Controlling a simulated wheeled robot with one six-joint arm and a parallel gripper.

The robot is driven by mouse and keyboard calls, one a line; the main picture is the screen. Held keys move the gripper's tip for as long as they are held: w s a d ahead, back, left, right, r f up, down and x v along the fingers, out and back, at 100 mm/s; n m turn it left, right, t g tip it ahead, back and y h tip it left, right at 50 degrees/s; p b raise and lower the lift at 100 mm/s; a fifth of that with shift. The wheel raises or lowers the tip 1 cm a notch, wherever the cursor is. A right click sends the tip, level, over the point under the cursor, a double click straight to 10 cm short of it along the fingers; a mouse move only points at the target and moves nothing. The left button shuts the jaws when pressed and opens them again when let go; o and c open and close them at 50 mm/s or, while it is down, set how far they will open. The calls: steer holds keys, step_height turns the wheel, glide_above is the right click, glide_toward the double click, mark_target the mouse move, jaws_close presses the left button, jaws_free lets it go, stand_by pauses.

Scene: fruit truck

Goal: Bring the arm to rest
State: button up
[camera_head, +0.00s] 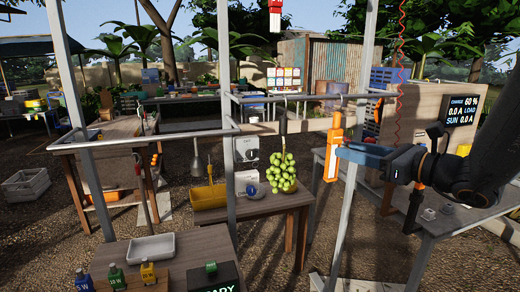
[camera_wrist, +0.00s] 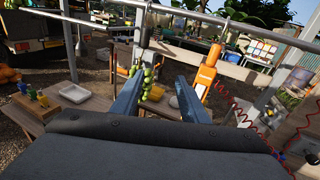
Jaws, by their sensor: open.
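My gripper (camera_head: 345,152) is at the right of the head view, on my dark arm that reaches in from the right edge. Its blue fingers point left. In the wrist view the fingers (camera_wrist: 157,82) stand apart with nothing gripped between them. An orange hanging tool (camera_head: 333,158) is close to the fingertips in the head view. In the wrist view this orange tool (camera_wrist: 207,72) lies outside and beyond the right finger. I cannot tell whether they touch.
A metal rail frame (camera_head: 232,165) with upright posts stands in front. A bunch of green fruit (camera_head: 281,172) hangs by a wooden table (camera_head: 255,207). A coiled red cable (camera_head: 399,95) hangs near my arm. A white tray (camera_head: 152,247) sits on the front table.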

steer(key=s+a+f+n+g+h, duration=0.1)
steer(key=s+a+f+n+g, duration=0.45)
steer(key=s+f, duration=0.2)
steer(key=s+a+f+n+g+h, duration=0.1)
steer(key=s+a+f+n+g, duration=0.45)
steer(key=f, duration=0.25)
steer(key=s+d+f+n+h, duration=0.2)
steer(key=d+f+n+h, duration=0.1)
steer(key=n, duration=0.5)
steer(key=s+d+f+n+g+h, duration=0.1)
steer(key=s+d+f+n+h, duration=0.2)
steer(key=n, duration=0.5)
steer(key=d+f+h, duration=0.1)
steer(key=h, duration=0.1)
steer(key=shift+s+d+f+n+g+h, duration=0.15)
steer(key=shift+s+f+n+g+h, duration=0.15)
steer(key=shift+f+n, duration=0.1)
